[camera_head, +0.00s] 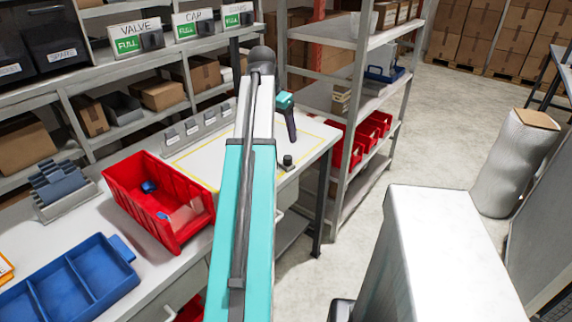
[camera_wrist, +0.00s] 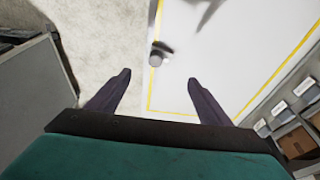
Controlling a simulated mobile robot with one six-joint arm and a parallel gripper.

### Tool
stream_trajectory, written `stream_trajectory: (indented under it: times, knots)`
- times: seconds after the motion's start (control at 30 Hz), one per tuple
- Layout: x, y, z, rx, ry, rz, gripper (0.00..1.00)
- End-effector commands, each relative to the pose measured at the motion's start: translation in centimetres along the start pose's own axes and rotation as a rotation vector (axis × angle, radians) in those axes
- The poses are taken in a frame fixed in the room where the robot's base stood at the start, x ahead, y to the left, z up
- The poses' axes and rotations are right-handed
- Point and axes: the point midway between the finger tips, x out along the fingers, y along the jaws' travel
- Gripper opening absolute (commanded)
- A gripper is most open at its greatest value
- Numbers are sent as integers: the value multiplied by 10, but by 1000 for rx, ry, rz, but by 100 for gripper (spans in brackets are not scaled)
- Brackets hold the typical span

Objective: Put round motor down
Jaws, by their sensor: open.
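A small dark round part (camera_head: 288,161), which looks like the round motor, sits on the white table top near its right edge, by a corner of the yellow outline. It also shows in the wrist view (camera_wrist: 158,52), dark with a paler round end. My gripper (camera_head: 292,138) is above the table, apart from the part. In the wrist view, my gripper (camera_wrist: 159,80) has its two purple fingers spread wide with nothing between them.
A red bin (camera_head: 130,195) and a blue divided tray (camera_head: 75,268) stand left of my arm. Grey labelled holders (camera_head: 193,128) line the table's back. A shelf (camera_head: 345,95) with red bins stands beyond the table's right end. The floor (camera_head: 455,130) right of it is open.

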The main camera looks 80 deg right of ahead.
Motion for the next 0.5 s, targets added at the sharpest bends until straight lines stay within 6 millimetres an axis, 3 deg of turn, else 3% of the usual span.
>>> stream_trajectory:
  times: [0.5]
  knots:
    - [54, 1, 1, 0, -2, 1, 73]
